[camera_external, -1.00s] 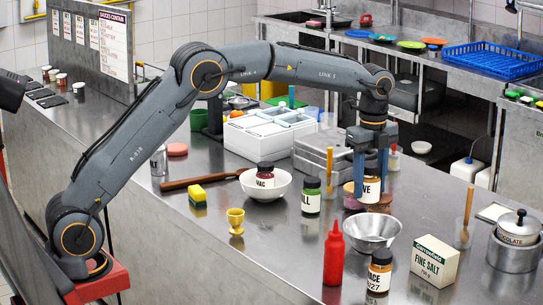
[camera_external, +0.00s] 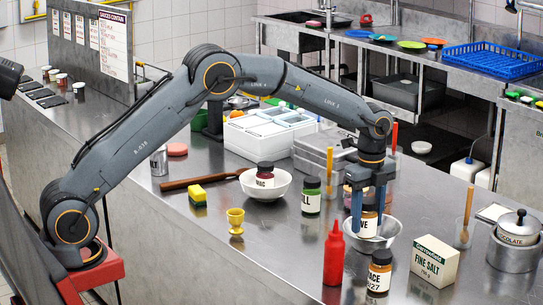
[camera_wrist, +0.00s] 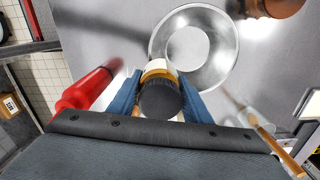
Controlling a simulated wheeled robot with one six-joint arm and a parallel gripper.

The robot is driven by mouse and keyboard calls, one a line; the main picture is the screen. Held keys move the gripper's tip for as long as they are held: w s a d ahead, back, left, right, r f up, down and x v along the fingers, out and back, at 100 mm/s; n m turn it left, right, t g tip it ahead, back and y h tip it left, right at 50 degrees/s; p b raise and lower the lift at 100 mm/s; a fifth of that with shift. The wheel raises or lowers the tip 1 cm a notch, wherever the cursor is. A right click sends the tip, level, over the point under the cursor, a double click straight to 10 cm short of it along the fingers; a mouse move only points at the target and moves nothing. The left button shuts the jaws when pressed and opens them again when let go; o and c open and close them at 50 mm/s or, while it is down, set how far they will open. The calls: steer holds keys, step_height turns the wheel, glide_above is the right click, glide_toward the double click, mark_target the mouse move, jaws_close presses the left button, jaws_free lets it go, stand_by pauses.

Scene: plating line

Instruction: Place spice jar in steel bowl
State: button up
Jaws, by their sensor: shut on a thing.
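My gripper (camera_external: 368,213) is shut on a spice jar (camera_external: 367,226) with a white label, partly hidden, ending in "VE". In the wrist view the jar (camera_wrist: 159,95) shows its dark lid between the blue fingers. The steel bowl (camera_external: 388,243) stands on the counter, and the jar overlaps its inside in the external view. In the wrist view the jar covers the lower left part of the rim of the bowl (camera_wrist: 225,50). I cannot tell whether the jar touches the bowl.
A red squeeze bottle (camera_external: 333,256) stands left of the bowl, a labelled jar (camera_external: 379,274) in front, and a fine salt box (camera_external: 434,262) to the right. A white bowl (camera_external: 280,187) holding a jar, and a green-filled jar (camera_external: 311,197), stand behind left.

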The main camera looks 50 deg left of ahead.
steer(key=shift+f, duration=0.25)
steer(key=o, duration=1.2)
steer(key=shift+r, duration=0.15)
step_height(320, 180, up, 12)
steer(key=b, duration=0.4)
steer(key=shift+r, duration=0.15)
steer(key=s+a+f+n, duration=0.9)
steer(key=s+a+n, duration=0.2)
steer(key=s+a, duration=0.3)
steer(key=s+a+f+n, duration=0.2)
steer(key=s+f+n, duration=0.1)
steer(key=s, duration=0.4)
steer(key=s+a+f+n, duration=0.1)
steer(key=s+f+n, duration=0.2)
steer(key=s, duration=0.4)
steer(key=s+a+f+n+t, duration=0.1)
steer(key=s+a+f+n, duration=0.1)
steer(key=s, duration=0.5)
steer(key=shift+s+a+f+n, duration=0.3)
steer(key=shift+a+f+n, duration=0.1)
steer(key=shift+f, duration=0.15)
